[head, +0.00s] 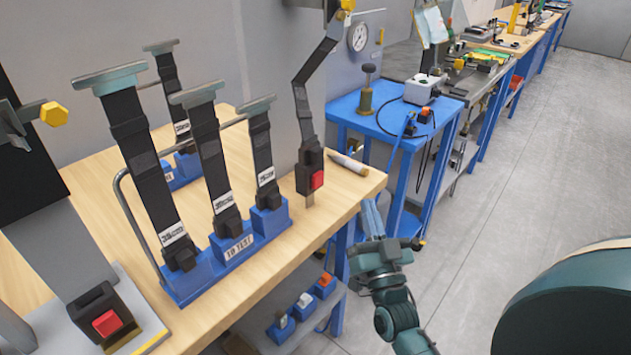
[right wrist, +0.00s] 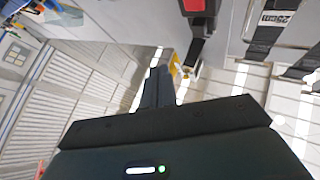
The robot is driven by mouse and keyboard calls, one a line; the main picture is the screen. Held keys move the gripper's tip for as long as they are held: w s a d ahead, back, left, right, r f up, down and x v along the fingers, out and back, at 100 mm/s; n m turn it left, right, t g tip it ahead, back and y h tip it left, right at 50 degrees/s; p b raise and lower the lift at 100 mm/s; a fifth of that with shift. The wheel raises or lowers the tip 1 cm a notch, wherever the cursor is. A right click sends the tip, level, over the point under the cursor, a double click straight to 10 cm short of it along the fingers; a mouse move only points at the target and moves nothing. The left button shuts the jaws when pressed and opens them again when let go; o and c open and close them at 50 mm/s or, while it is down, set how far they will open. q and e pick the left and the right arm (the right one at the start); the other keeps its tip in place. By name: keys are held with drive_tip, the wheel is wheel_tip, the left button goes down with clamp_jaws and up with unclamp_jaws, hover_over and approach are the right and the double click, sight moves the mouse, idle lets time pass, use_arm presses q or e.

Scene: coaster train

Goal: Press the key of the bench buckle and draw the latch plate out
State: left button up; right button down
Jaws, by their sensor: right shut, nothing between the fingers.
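A black buckle with a red key (head: 317,180) stands upright near the bench's right end, on a short metal stalk. A black strap (head: 303,103) runs up from its top towards a yellow-knobbed fitting. Any latch plate inside is hidden. My right gripper (head: 372,215) is shut and empty, off the bench edge, to the right of and below the buckle and apart from it. In the right wrist view its closed fingers (right wrist: 156,88) show, with the red key (right wrist: 193,5) at the top edge. A second red-keyed buckle (head: 107,322) sits at lower left. My left gripper is not in view.
A blue rack (head: 235,247) of upright straps stands left of the buckle. A lower shelf (head: 325,310) holds small blue blocks.

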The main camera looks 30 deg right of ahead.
sight(317, 180)
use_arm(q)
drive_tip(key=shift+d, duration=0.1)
use_arm(e)
drive_tip(key=w+a, duration=0.1)
drive_tip(key=w, duration=0.1)
drive_tip(key=w+a+b, duration=0.1)
drive_tip(key=w, duration=0.2)
drive_tip(key=w+a+b, duration=0.1)
drive_tip(key=w, duration=0.2)
drive_tip(key=shift+a, duration=0.2)
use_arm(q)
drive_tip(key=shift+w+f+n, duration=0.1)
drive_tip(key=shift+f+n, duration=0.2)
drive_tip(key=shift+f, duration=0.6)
use_arm(e)
drive_tip(key=shift+w, duration=0.1)
drive_tip(key=shift+w, duration=0.1)
idle(1.0)
drive_tip(key=shift+w+a, duration=0.15)
drive_tip(key=shift+w, duration=0.1)
